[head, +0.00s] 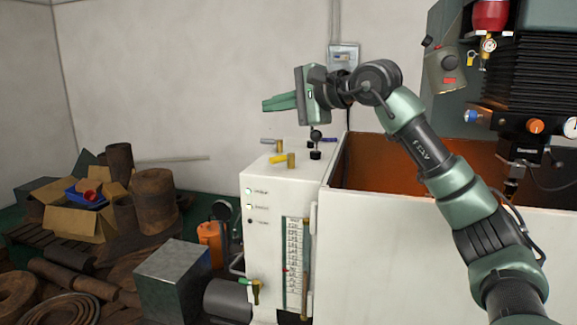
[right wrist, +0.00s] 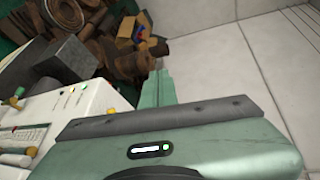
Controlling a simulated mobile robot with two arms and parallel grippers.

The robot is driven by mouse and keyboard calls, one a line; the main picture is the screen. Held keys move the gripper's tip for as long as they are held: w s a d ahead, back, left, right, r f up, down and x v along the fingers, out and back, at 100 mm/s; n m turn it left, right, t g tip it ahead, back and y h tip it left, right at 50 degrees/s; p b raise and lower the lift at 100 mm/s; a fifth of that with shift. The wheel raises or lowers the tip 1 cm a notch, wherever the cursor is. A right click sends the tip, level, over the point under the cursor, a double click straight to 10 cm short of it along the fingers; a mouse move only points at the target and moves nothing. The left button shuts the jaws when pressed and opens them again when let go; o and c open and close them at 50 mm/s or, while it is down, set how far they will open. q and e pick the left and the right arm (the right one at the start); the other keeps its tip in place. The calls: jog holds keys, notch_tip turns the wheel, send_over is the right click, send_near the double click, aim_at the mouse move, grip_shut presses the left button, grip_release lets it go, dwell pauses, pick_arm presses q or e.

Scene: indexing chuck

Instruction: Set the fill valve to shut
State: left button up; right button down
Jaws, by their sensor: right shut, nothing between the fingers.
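A white cabinet (head: 267,230) carries several small valve levers. A yellow lever (head: 283,160) and a grey lever (head: 270,141) sit on its top, with a blue lever (head: 329,140) farther right. A green-handled brass valve (head: 254,286) is low on its front. I cannot tell which is the fill valve, as the labels are unreadable. My right gripper (head: 264,105) is shut and empty, above the cabinet top and apart from every lever. In the right wrist view, its fingers (right wrist: 159,78) are together and the cabinet (right wrist: 62,112) is at left. My left gripper is not in view.
A scale panel (head: 293,265) is on the cabinet front. An orange-lined tank (head: 385,165) and a dark machine (head: 480,80) stand at right. A metal block (head: 172,282), rusty stock (head: 154,200) and a cardboard box (head: 80,215) fill the left. Space beside my raised gripper is clear.

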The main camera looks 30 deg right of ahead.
jog(key=s+d+f+m+g+h, duration=0.1)
jog(key=s+d+f+g+h, duration=0.3)
jog(key=s+d+f, duration=0.4)
jog(key=x, duration=0.3)
jog(key=a+p+x, duration=0.1)
jog(key=x, duration=0.3)
jog(key=p+x, duration=0.1)
jog(key=x, duration=0.3)
jog(key=shift+a+f, duration=0.2)
jog(key=shift+f, duration=0.05)
jog(key=w+p, duration=0.1)
jog(key=w, duration=0.1)
jog(key=shift+w+r+p, duration=0.25)
jog(key=shift+r+p, duration=0.1)
jog(key=shift+w+a, duration=0.1)
jog(key=shift+w, duration=0.45)
jog(key=shift+a, duration=0.1)
jog(key=shift+w+a, duration=0.1)
jog(key=shift+a, duration=0.05)
jog(key=shift+m+h, duration=0.3)
jog(key=shift+m, duration=0.1)
